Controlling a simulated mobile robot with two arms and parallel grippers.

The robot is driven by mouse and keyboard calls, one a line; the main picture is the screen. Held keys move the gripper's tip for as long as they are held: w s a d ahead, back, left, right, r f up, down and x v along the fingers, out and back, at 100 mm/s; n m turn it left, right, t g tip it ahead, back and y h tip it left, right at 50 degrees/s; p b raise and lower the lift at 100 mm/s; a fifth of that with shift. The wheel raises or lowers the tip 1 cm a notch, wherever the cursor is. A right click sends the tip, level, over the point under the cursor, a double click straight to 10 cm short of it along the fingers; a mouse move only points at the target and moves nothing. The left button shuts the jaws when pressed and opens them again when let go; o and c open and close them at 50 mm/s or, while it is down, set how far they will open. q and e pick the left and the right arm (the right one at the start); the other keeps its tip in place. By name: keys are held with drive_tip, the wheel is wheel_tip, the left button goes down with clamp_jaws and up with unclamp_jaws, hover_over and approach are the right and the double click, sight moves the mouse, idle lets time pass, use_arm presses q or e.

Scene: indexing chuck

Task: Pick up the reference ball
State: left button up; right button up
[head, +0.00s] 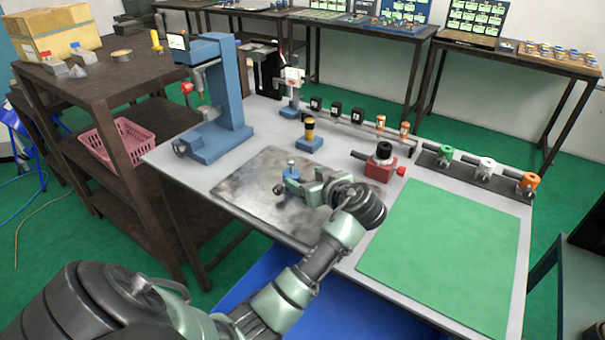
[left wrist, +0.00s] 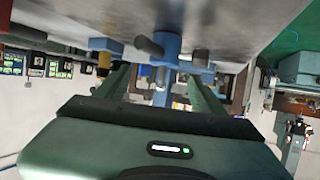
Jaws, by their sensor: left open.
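A small blue piece with a grey knob on top (head: 291,170) stands on the dark, stained metal plate (head: 252,168). I see no clear ball shape, and cannot tell whether this piece bears the reference ball. My left gripper (head: 288,183) is low over the plate, open, its fingers reaching to this piece. In the left wrist view, which is upside down, the blue piece (left wrist: 166,48) with several grey stubs shows between the two fingers (left wrist: 160,82). I cannot tell whether the fingers touch it. My right gripper is not in view.
A yellow-and-black post on a blue base (head: 309,132) stands behind the plate. A red block with a black knob (head: 382,162) is to the right. A blue press (head: 225,105) stands at the left. The green mat (head: 445,250) is bare. A rail with several holders runs along the back.

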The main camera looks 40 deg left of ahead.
sight(292, 173)
use_arm(q)
drive_tip(key=x, duration=0.3)
drive_tip(key=s+x, duration=0.1)
drive_tip(key=x, duration=0.1)
drive_tip(key=shift+w+a+r+p, duration=0.1)
drive_tip(key=shift+w+a+p, duration=0.05)
drive_tip(key=shift+a+p, duration=0.25)
drive_tip(key=shift+w+a+f, duration=0.3)
drive_tip(key=shift+w+a, duration=0.05)
drive_tip(key=shift+a, duration=0.05)
drive_tip(key=x, duration=0.3)
drive_tip(key=shift+a+p, duration=0.25)
drive_tip(key=shift+p, duration=0.05)
drive_tip(key=shift+w+a+f, duration=0.2)
drive_tip(key=shift+a+f, duration=0.05)
drive_tip(key=shift+a, duration=0.15)
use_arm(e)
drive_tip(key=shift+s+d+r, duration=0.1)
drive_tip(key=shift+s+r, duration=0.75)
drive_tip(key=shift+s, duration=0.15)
use_arm(q)
drive_tip(key=shift+r, duration=0.1)
clamp_jaws()
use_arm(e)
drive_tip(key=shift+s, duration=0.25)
